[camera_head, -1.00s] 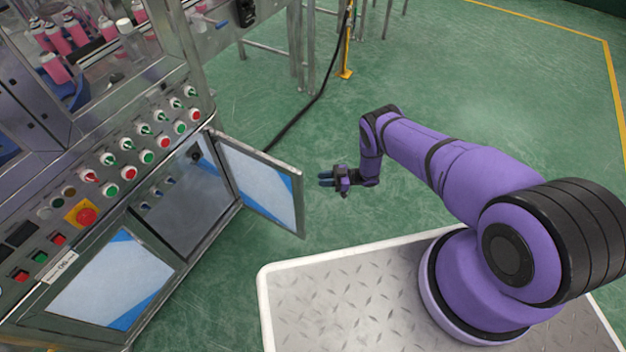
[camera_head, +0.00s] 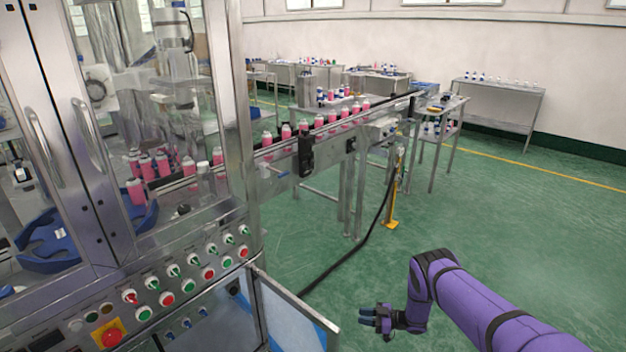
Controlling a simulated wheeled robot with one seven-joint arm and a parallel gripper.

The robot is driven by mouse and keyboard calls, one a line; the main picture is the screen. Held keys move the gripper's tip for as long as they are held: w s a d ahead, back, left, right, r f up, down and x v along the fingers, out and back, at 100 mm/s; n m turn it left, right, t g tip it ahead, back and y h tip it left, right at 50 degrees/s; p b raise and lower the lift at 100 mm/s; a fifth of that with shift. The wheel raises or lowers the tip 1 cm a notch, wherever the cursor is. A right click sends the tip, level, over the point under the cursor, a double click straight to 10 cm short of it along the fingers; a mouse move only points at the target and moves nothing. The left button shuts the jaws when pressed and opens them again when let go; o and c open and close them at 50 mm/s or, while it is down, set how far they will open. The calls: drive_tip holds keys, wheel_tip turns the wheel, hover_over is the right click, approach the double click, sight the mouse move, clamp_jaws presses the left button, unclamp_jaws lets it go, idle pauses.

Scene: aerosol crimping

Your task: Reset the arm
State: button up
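My purple arm (camera_head: 490,312) reaches in from the lower right of the head view, bent at the wrist. My gripper (camera_head: 368,317) points left, over the green floor, just right of the open cabinet door. Its dark fingers look apart with nothing between them. The gripper appears clear of the door, though the exact gap cannot be judged. My arm's base is out of the picture.
The crimping machine's control panel (camera_head: 180,285) with coloured buttons fills the lower left. An open cabinet door (camera_head: 290,318) juts out beside my gripper. A conveyor (camera_head: 335,130) carries pink bottles. A black cable (camera_head: 350,255) runs along the floor. Open floor (camera_head: 530,215) lies to the right.

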drive_tip(key=w+d+r+m+t+h, duration=0.2)
drive_tip(key=w+d+r+t+h, duration=0.1)
drive_tip(key=w+r, duration=0.9)
drive_tip(key=w+d+r+m+t+h, duration=0.15)
drive_tip(key=w+r+t+h, duration=0.25)
drive_tip(key=w+r, duration=0.75)
drive_tip(key=s+d+r+m+t+h, duration=0.1)
drive_tip(key=s+d+r+m+h, duration=0.1)
drive_tip(key=r, duration=0.9)
drive_tip(key=s+d+r+m+h, duration=0.2)
drive_tip(key=d+r+h, duration=0.1)
drive_tip(key=r, duration=0.9)
drive_tip(key=s+d+r+m+t+h, duration=0.1)
drive_tip(key=s+d+r+h, duration=0.1)
drive_tip(key=r, duration=0.9)
drive_tip(key=s+d+r+m+g+h, duration=0.1)
drive_tip(key=s+d+r+m+h, duration=0.15)
drive_tip(key=s+r, duration=0.9)
drive_tip(key=s+d+r+m+g+h, duration=0.1)
drive_tip(key=s+r+m+g+h, duration=0.15)
drive_tip(key=s+r, duration=0.85)
drive_tip(key=s+a+f+m+g+y, duration=0.1)
drive_tip(key=s+a+f+g, duration=0.1)
drive_tip(key=s, duration=1.6)
drive_tip(key=s+a+f+m+g+y, duration=0.1)
drive_tip(key=s+a+f+g, duration=0.1)
drive_tip(key=s, duration=1.6)
drive_tip(key=shift+s+a+f+m, duration=0.25)
drive_tip(key=shift+s+f+m, duration=0.1)
drive_tip(key=shift+f, duration=0.4)
